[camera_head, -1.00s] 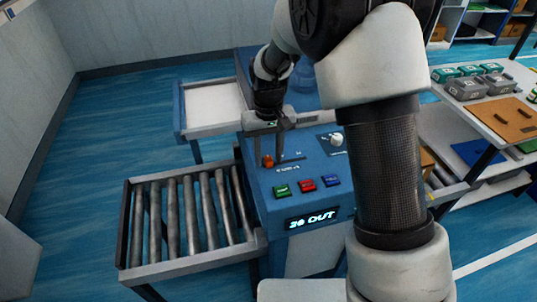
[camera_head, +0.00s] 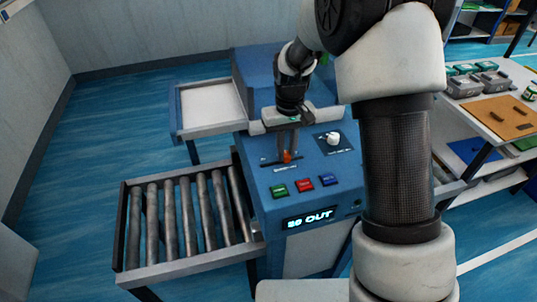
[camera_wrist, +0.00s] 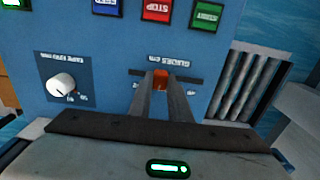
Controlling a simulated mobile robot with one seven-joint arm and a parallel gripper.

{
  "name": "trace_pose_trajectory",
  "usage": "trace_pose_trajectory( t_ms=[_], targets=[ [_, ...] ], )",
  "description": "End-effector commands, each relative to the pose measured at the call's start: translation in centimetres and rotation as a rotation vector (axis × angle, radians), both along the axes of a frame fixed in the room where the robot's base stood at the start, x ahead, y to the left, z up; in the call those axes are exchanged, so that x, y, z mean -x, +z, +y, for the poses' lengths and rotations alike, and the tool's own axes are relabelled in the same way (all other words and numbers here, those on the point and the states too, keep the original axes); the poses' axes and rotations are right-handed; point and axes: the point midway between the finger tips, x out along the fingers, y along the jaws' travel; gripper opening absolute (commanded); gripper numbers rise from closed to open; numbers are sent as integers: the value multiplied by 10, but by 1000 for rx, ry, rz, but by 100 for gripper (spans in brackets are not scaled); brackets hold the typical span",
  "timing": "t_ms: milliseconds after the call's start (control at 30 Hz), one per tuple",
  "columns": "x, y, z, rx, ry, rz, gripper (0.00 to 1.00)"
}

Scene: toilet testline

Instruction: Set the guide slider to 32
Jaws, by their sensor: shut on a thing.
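The guide slider's orange knob (camera_head: 287,157) stands in a dark slot on the blue machine's sloped panel. It also shows in the wrist view (camera_wrist: 160,79), between my finger ends, with slot visible on both sides. My gripper (camera_head: 287,151) comes down from above and is shut on this knob. The two fingers show in the wrist view (camera_wrist: 161,85), one on each side of the knob. The scale print is too small to read, and the fingers cover part of the slot. The display (camera_head: 310,217) shows a number ending in 0 and "OUT"; its first digit is unclear.
Green (camera_head: 279,191), red (camera_head: 304,182) and blue (camera_head: 328,180) buttons sit in front of the slot. A white rotary knob (camera_head: 334,138) is right of it. A roller conveyor (camera_head: 190,215) stands left, a white tray (camera_head: 211,103) behind. A shelf table (camera_head: 500,113) is at right.

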Motion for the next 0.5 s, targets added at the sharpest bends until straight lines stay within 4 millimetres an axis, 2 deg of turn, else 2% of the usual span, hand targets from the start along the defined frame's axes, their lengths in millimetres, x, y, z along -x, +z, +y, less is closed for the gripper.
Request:
trace_pose_trajectory(
  t_ms=[33, 200, 500],
  targets=[
    [-4, 0, -15, 1, -8, 0, 0],
    [-11, 0, -39, 1, -5, -1, 0],
    [-13, 1, -44, 3, -1, -3, 0]
  ],
)
